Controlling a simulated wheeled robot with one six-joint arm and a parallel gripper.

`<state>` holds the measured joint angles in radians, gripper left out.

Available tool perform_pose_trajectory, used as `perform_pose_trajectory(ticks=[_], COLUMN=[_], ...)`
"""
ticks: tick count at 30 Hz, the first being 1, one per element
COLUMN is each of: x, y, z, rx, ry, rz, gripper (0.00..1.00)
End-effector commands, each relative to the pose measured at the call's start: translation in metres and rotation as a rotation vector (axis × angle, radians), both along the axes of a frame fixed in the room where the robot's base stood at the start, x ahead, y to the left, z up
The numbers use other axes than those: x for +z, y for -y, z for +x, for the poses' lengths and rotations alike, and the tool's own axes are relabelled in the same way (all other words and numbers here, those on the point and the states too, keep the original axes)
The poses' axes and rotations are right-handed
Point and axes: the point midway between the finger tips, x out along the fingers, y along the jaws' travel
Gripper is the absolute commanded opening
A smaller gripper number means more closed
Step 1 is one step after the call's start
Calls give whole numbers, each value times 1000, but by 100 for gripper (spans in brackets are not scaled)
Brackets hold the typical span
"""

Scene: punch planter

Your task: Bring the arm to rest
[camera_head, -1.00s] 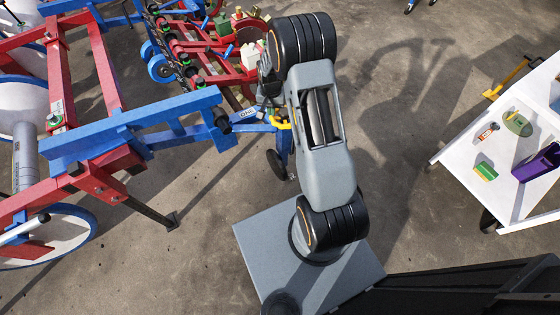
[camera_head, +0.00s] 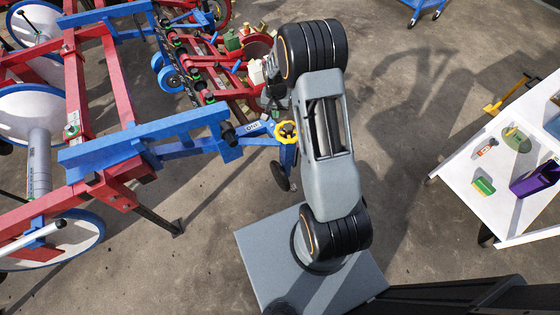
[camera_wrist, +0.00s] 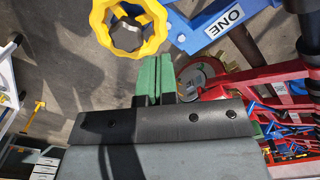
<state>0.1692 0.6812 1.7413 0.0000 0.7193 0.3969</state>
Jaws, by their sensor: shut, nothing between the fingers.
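My arm (camera_head: 328,130) stands folded over its grey base plate in the head view, its upper end at the top middle. In the wrist view my gripper (camera_wrist: 153,82) shows two green fingers closed together with nothing between them. In the head view the gripper is mostly hidden behind the arm. A yellow handwheel (camera_wrist: 130,28) is just beyond the fingertips to the upper left in the wrist view. It also shows left of the arm in the head view (camera_head: 286,131). I see no contact between the fingers and the wheel.
The red and blue planter (camera_head: 145,140) fills the left side, its blue part marked ONE (camera_wrist: 228,18) close to the gripper. A white table (camera_head: 470,190) with a purple bin (camera_head: 535,182) and small items stands at right. Bare concrete lies between arm and table.

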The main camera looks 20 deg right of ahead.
Motion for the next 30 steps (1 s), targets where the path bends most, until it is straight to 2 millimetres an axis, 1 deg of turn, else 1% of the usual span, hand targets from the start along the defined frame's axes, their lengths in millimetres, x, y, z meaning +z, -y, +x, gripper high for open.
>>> perform_pose_trajectory(ticks=[7, 10, 11, 13, 14, 15, 17, 20, 21, 23, 24, 26, 27, 29, 30], x=[0, 0, -1, -9, -10, 0, 24, 71, 92, 125, 148, 183, 205, 236, 254], y=[0, 0, -1, -4, -5, -8, -13, -23, -27, -34, -38, -45, -50, -56, -60], z=[0, -1, -5, -21, -30, -42, -57, -80, -90, -106, -117, -135, -147, -164, -175], rx=[2, 32, 51, 89, 109, 141, 184, 255, 284, 326, 354, 397, 423, 458, 479], ry=[0, -8, -20, -66, -86, -105, -112, -109, -101, -87, -73, -48, -28, 4, 28], rz=[0, 1, 4, 15, 21, 27, 30, 32, 31, 28, 25, 18, 12, 2, -5], gripper=[0, 0, 0, 0, 0, 0, 0, 0, 0, 0, 0, 0, 0, 0, 0])
